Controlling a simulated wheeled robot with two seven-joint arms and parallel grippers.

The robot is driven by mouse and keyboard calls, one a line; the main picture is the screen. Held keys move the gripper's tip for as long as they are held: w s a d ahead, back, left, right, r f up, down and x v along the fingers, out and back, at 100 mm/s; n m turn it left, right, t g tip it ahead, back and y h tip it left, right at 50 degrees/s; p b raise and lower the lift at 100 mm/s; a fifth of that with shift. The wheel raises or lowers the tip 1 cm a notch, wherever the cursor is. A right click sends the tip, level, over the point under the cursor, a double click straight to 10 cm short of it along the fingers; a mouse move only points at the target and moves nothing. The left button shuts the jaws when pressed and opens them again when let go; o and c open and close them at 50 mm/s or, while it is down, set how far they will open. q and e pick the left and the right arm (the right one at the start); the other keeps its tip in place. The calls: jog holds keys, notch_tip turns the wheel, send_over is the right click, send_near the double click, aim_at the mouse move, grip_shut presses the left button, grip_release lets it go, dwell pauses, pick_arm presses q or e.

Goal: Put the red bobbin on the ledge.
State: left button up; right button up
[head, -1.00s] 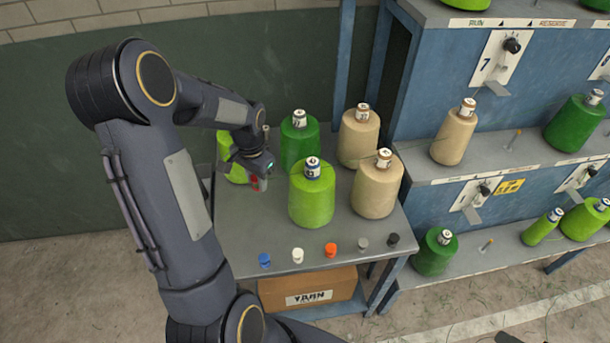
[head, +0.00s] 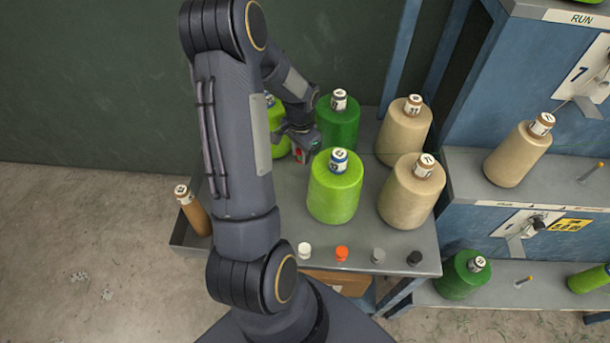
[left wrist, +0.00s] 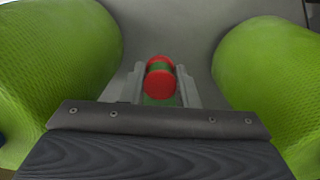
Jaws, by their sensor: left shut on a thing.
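The red bobbin (left wrist: 160,84) has red ends, with green showing between and below them. It sits between the fingers of my left gripper (left wrist: 160,92) in the left wrist view. In the head view my left gripper (head: 300,152) is shut on it over the back left of the grey table (head: 270,228), and only a bit of red shows. It is between a lime cone partly hidden by my arm and the front lime cone (head: 335,192). I cannot tell which surface is the ledge. My right gripper is not in view.
A dark green cone (head: 338,125) and two beige cones (head: 410,195) crowd the table. Small white (head: 304,251), orange (head: 342,254), grey and black pieces line its front edge. A brown cone (head: 195,215) leans in a side tray. A blue shelf rack (head: 530,90) stands right.

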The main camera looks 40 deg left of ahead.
pick_arm(q)
jog(key=b, duration=0.2)
send_over(302, 177)
notch_tip(302, 177, down, 4)
jog(key=shift+w+a+f, duration=0.1)
jog(key=shift+a, duration=0.05)
jog(key=shift+f+b, duration=1.2)
jog(key=shift+f, duration=0.9)
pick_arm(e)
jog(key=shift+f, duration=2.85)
pick_arm(q)
jog(key=shift+f, duration=0.25)
jog(key=o, duration=0.9)
jog(key=shift+o, duration=0.2)
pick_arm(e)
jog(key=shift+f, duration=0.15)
pick_arm(q)
jog(key=shift+r, duration=0.15)
